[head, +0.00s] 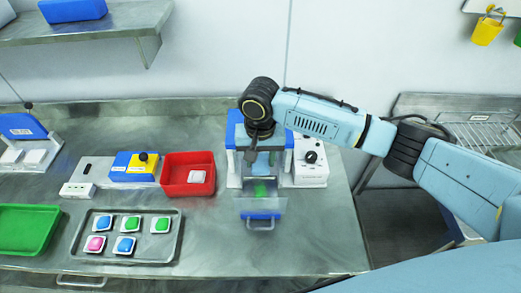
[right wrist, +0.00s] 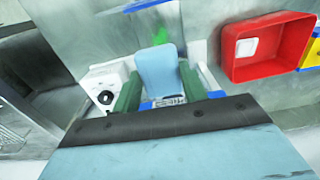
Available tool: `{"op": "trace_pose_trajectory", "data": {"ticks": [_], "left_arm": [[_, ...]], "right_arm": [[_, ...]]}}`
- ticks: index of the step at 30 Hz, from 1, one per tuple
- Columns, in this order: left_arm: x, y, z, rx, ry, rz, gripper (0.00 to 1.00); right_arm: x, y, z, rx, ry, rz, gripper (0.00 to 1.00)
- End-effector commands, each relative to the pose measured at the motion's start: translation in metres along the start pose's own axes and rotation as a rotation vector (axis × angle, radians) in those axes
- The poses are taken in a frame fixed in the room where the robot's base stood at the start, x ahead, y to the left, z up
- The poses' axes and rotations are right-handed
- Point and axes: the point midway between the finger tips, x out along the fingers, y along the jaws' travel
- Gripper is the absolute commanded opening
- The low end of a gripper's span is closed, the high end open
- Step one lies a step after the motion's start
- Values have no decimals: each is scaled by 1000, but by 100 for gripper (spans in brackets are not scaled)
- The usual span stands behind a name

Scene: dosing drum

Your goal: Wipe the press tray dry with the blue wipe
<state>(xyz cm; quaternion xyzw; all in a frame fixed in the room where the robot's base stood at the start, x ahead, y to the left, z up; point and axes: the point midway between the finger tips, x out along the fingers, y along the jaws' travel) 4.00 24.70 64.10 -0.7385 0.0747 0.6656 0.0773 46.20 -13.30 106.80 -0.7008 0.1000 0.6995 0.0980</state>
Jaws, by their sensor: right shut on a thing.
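The press (head: 235,160), a blue-and-white frame, stands right of centre on the steel bench in the head view. My right gripper (head: 251,156) reaches into it from above, pointing down. In the right wrist view its two dark green fingers are shut on the light blue wipe (right wrist: 158,70), which sticks out beyond the fingertips. A bright green patch (head: 260,188) shows in the press area below the gripper, and beside the wipe in the wrist view. The press tray itself is mostly hidden; I cannot tell whether the wipe touches it. My left gripper is out of view.
A clear panel with a blue handle (head: 261,215) is at the press front. A white box with a black knob (head: 311,158) stands right of it. A red bin (head: 187,173) and a metal tray (head: 105,255) of coloured pads lie left.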

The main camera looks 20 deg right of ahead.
Motion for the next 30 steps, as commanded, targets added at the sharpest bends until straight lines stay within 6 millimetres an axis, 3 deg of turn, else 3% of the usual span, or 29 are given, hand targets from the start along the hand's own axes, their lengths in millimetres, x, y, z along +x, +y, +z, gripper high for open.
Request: {"op": "trace_pose_trajectory", "data": {"ticks": [14, 30], "left_arm": [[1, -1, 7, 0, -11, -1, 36], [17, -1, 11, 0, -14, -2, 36]], "right_arm": [[1, 0, 0, -1, 0, 0, 24], [43, 0, -5, 0, -2, 0, 24]]}}
